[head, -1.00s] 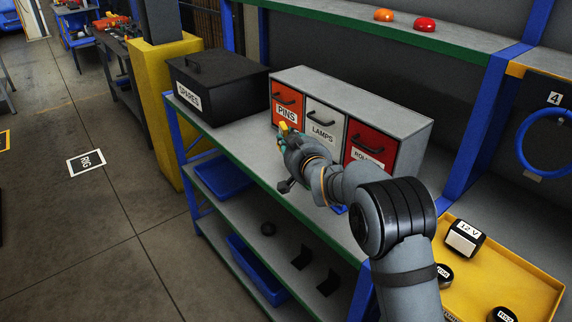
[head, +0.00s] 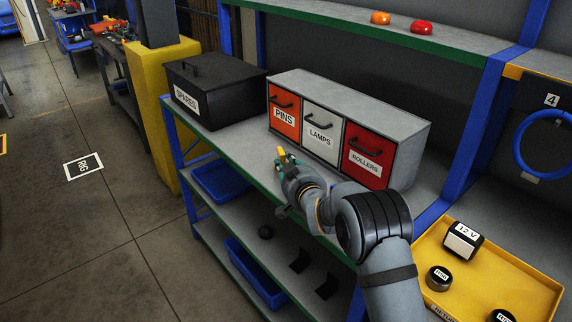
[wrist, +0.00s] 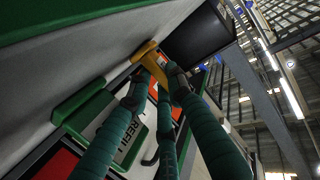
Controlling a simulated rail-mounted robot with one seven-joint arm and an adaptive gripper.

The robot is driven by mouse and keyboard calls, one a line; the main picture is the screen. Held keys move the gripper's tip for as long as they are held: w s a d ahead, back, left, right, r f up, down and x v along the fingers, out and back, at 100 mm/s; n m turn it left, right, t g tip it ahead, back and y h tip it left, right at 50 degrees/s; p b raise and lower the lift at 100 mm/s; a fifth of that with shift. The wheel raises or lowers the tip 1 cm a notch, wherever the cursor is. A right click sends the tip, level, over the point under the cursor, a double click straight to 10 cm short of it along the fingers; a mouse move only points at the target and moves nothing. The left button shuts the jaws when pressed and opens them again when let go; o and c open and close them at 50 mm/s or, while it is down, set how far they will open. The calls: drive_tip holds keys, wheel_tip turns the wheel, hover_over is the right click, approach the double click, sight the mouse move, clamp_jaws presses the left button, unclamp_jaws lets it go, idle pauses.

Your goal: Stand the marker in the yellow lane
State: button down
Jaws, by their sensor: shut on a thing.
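My gripper (head: 284,158) is in front of the drawer cabinet, over the front part of the shelf. It is shut on a small yellow piece, probably the marker (head: 281,151), which sticks up past the fingertips. In the wrist view the marker (wrist: 147,52) shows as a tilted yellow-orange piece at the ends of my green fingers (wrist: 162,78). The fingers hide part of it. I cannot make out a yellow lane in either view.
Behind my gripper stands the grey cabinet (head: 365,108) with drawers marked PINS, LAMPS and ROLLERS. A black SPARES box (head: 217,88) is to its left. A yellow tray (head: 525,268) at the right holds several parts. A white plate reading "REFI" (wrist: 116,130) shows behind my fingers.

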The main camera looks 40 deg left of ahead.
drive_tip(key=shift+f, duration=0.15)
drive_tip(key=c, duration=1.6)
unclamp_jaws()
drive_tip(key=shift+c, duration=0.2)
drive_tip(key=shift+o, duration=0.3)
drive_tip(key=shift+r+p, duration=0.25)
drive_tip(key=shift+p, duration=0.5)
drive_tip(key=shift+s+d+f, duration=0.1)
drive_tip(key=shift+d, duration=0.05)
drive_tip(key=b+v, duration=0.2)
drive_tip(key=v, duration=0.2)
drive_tip(key=b+v, duration=0.2)
drive_tip(key=v, duration=0.3)
drive_tip(key=shift+s+r, duration=0.1)
drive_tip(key=shift+r, duration=0.15)
drive_tip(key=shift+o, duration=0.6)
drive_tip(key=shift+s+d+r, duration=0.1)
drive_tip(key=shift+s+d, duration=0.1)
drive_tip(key=shift+d, duration=0.1)
